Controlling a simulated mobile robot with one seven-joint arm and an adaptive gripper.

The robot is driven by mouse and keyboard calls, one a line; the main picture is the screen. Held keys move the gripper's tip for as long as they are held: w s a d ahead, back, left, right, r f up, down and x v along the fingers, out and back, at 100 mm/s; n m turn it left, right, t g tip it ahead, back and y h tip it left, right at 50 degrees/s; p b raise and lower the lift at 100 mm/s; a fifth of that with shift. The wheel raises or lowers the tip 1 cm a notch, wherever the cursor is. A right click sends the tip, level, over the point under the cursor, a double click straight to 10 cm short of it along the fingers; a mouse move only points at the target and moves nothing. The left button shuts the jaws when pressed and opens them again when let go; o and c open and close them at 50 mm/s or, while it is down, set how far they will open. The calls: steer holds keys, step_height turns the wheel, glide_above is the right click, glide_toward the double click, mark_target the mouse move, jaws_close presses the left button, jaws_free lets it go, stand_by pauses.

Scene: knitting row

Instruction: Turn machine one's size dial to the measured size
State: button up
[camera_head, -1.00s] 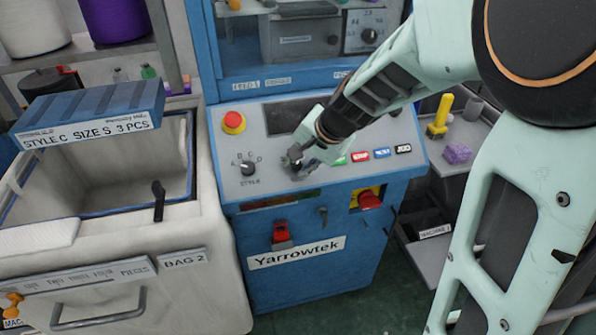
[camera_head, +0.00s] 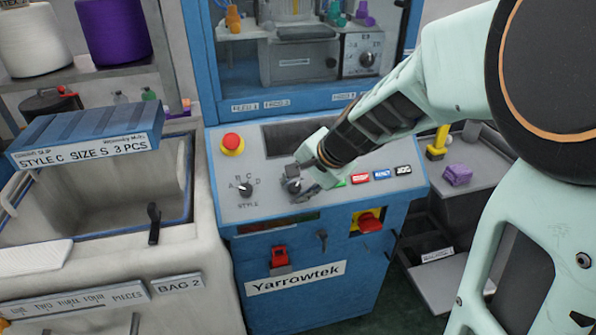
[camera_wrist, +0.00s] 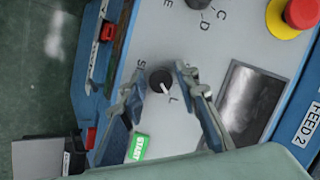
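Machine one's size dial (camera_wrist: 160,81) is a small dark knob with a white pointer mark on the grey panel. In the wrist view the letters S and L show beside it, and the pointer is turned toward the L side. My gripper (camera_wrist: 158,82) is open, with one finger on each side of the dial and a gap to it in the picture; I cannot tell its height above the panel. In the head view my gripper (camera_head: 296,186) covers most of the size dial.
The style dial (camera_head: 245,189) is left of my gripper, below the red emergency button (camera_head: 232,143). The green start button (camera_wrist: 138,147) and other coloured buttons lie on the other side. A dark screen (camera_wrist: 240,95) is close to one finger.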

mark_target(298, 190)
steer(key=shift+o, duration=0.5)
steer(key=shift+r, duration=0.3)
step_height(298, 190, up, 9)
steer(key=shift+r, duration=0.2)
